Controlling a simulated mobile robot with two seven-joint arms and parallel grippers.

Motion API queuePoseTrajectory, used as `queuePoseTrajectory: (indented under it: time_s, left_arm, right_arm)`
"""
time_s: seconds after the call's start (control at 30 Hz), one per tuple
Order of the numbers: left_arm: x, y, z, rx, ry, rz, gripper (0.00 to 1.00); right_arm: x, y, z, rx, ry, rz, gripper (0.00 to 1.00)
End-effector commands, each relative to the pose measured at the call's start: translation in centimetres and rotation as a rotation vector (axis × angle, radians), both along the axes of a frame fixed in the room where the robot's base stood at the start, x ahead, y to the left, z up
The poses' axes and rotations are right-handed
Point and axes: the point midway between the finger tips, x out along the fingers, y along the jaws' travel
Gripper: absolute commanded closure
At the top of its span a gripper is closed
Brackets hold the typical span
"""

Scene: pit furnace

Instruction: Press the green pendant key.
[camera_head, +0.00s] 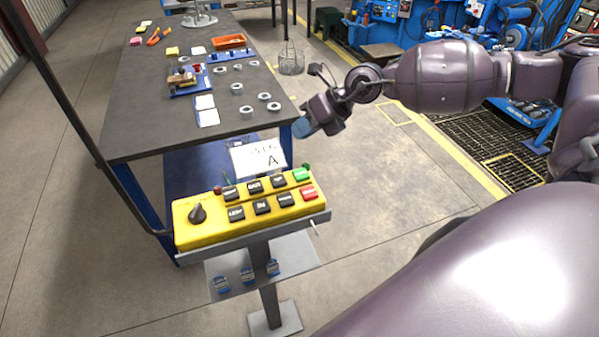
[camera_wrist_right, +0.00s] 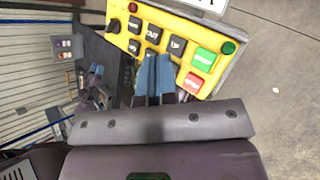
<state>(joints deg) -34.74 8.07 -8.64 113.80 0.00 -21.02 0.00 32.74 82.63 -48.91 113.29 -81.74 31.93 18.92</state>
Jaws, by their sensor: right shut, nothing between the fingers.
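The yellow pendant (camera_head: 205,228) stands on a grey post and carries two rows of black keys with a selector knob at its left. The green key (camera_head: 301,174) is at the right end of its far row, with a red key (camera_head: 309,194) just in front of it. The green key also shows in the right wrist view (camera_wrist_right: 203,58), to the right of my right gripper's blue fingertips (camera_wrist_right: 154,78). My right gripper (camera_head: 303,128) is shut and empty, beyond and apart from the pendant in the head view.
A dark workbench (camera_head: 125,100) with several metal rings, an orange tray (camera_head: 229,41) and small parts stands behind the pendant. A white sign (camera_head: 258,158) stands behind the keys. A small shelf (camera_head: 300,255) with several clips is below.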

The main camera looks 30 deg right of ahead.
Motion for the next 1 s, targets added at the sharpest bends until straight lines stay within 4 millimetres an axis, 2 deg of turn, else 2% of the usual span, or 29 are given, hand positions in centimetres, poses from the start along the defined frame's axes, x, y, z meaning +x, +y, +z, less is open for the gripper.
queuePoseTrajectory:
  time_s: [0.37, 1.0]
  left_arm:
    - [0.0, 0.0, -0.5, 0.000, -0.001, 0.000, 0.57]
    - [-0.1, 0.0, -5.2, 0.001, 0.016, -0.004, 0.57]
  right_arm:
    - [0.0, 0.0, -0.8, 0.002, 0.000, 0.000, 1.00]
    - [0.0, 0.1, -7.8, 0.003, 0.001, 0.000, 1.00]
